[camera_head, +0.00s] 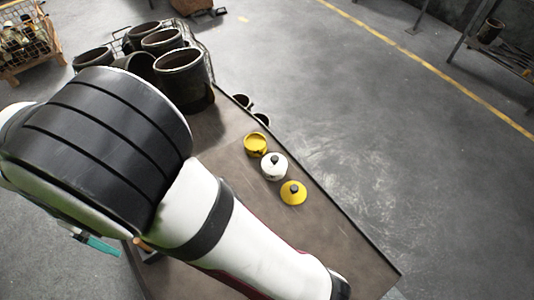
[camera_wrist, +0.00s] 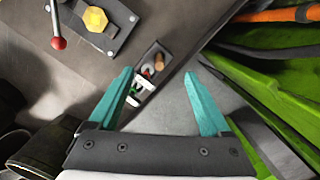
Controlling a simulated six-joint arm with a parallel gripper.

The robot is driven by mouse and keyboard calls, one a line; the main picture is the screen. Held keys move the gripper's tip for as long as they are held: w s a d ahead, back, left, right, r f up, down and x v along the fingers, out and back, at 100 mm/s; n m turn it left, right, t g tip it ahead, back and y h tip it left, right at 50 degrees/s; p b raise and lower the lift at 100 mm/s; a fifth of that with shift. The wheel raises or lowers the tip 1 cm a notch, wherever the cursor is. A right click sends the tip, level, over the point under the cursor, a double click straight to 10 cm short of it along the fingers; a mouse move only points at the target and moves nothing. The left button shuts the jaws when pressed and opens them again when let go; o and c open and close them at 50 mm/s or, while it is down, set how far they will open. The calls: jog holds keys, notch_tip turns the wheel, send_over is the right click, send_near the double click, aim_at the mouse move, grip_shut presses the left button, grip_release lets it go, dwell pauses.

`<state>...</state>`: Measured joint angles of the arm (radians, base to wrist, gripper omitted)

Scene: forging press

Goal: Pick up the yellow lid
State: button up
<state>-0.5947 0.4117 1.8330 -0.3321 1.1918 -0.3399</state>
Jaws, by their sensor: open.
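The yellow lid (camera_head: 293,192) with a dark knob lies on the brown bench top in the head view, right of my arm. Above and left of it stand a white pot (camera_head: 274,167) with a dark-knobbed lid and an open yellow pot (camera_head: 256,145). My gripper shows in the wrist view (camera_wrist: 159,73) with its two teal fingers apart and nothing between them. In the head view one teal finger (camera_head: 102,245) shows at the lower left, on the other side of my arm from the lid. The yellow lid is not visible in the wrist view.
Several large dark cylinders (camera_head: 182,75) stand at the bench's far end. The wrist view shows a red-knobbed lever (camera_wrist: 58,43), a yellow hexagonal piece (camera_wrist: 95,19) on a dark plate, and a green object (camera_wrist: 270,80) at right.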

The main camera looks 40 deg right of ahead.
jog(key=shift+o, duration=1)
jog(key=w+d+n, duration=0.1)
jog(key=w+d, duration=0.2)
jog(key=d, duration=1)
jog(key=r+n+t, duration=0.1)
jog(key=n, duration=0.4)
send_over(294, 187)
jog(key=shift+y, duration=0.4)
notch_tip(294, 187, down, 15)
jog(key=shift+s+f, duration=0.15)
jog(key=shift+f, duration=0.05)
jog(key=c, duration=1.2)
jog(key=shift+o, duration=0.2)
